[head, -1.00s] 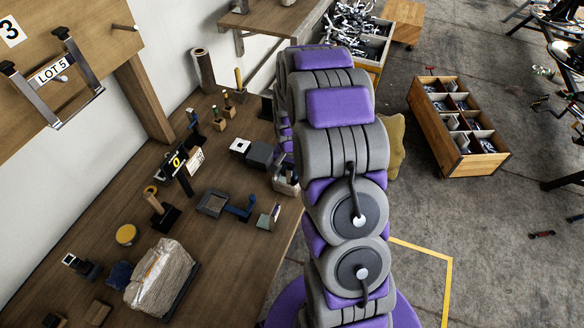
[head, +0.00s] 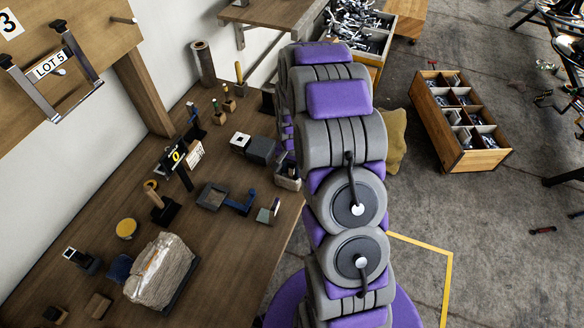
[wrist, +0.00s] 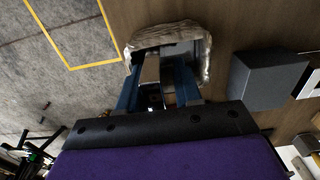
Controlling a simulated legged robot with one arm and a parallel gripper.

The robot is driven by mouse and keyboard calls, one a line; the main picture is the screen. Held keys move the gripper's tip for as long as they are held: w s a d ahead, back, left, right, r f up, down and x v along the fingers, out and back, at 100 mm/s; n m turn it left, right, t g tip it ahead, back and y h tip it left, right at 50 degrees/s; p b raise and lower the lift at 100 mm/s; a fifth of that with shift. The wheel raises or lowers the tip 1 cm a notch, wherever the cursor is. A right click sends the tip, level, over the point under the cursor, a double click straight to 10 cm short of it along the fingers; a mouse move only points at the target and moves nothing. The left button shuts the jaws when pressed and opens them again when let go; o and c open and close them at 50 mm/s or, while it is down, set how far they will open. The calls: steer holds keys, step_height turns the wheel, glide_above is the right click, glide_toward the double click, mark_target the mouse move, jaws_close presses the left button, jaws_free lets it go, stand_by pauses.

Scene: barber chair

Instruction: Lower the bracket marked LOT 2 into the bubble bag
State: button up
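In the wrist view, my gripper (wrist: 160,90) has blue fingers closed around a shiny metal piece (wrist: 150,70), which looks like the bracket. Its LOT 2 mark does not show. Beyond the fingertips is the open mouth of a crinkled, translucent bubble bag (wrist: 207,55). The far end of the metal piece overlaps the mouth; how deep it sits I cannot tell. In the head view my arm hides the gripper and the bracket. Part of what looks like the same bag (head: 287,178) shows beside my arm at the bench edge.
A grey block (head: 261,150) stands close to the bag; it also shows in the wrist view (wrist: 265,80). A wrapped bundle (head: 162,270), a blue-handled tool (head: 240,205) and a LOT 5 bracket (head: 55,65) on the wall board are farther left.

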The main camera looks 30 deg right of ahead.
steer(key=shift+o, duration=1.3)
steer(key=shift+d, duration=0.2)
steer(key=shift+a, duration=0.1)
steer(key=shift+r, duration=0.15)
step_height(320, 180, up, 17)
steer(key=p, duration=0.3)
